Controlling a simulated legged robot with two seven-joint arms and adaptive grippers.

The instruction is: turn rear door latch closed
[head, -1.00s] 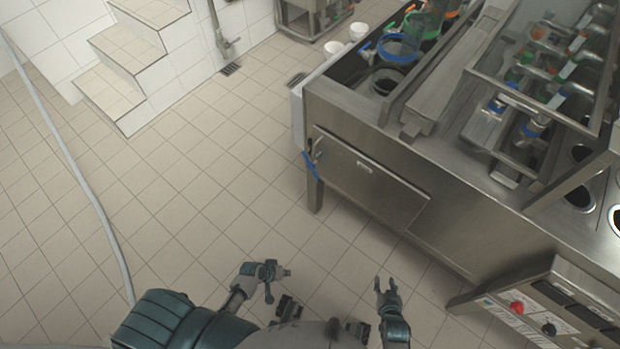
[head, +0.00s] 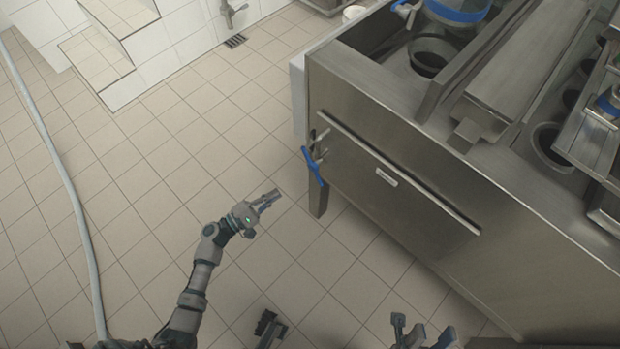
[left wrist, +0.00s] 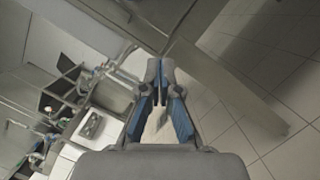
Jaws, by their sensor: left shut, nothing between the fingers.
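The rear door latch (head: 313,166) has a blue handle and sits at the left edge of the steel door (head: 390,185) on the machine's side. The handle is tilted, its lower end leaning right. The door looks flush with the panel. My left gripper (head: 268,200) is shut and empty, left of and slightly below the latch, apart from it. In the left wrist view its blue-padded fingers (left wrist: 160,88) meet at the tips; I cannot make out the latch there. My right gripper (head: 422,332) is at the bottom edge, partly cut off, its fingers spread.
The steel machine (head: 530,250) fills the right side, with open wells on top. A machine leg (head: 318,200) stands just below the latch. A hose (head: 70,190) lies on the tiled floor at left.

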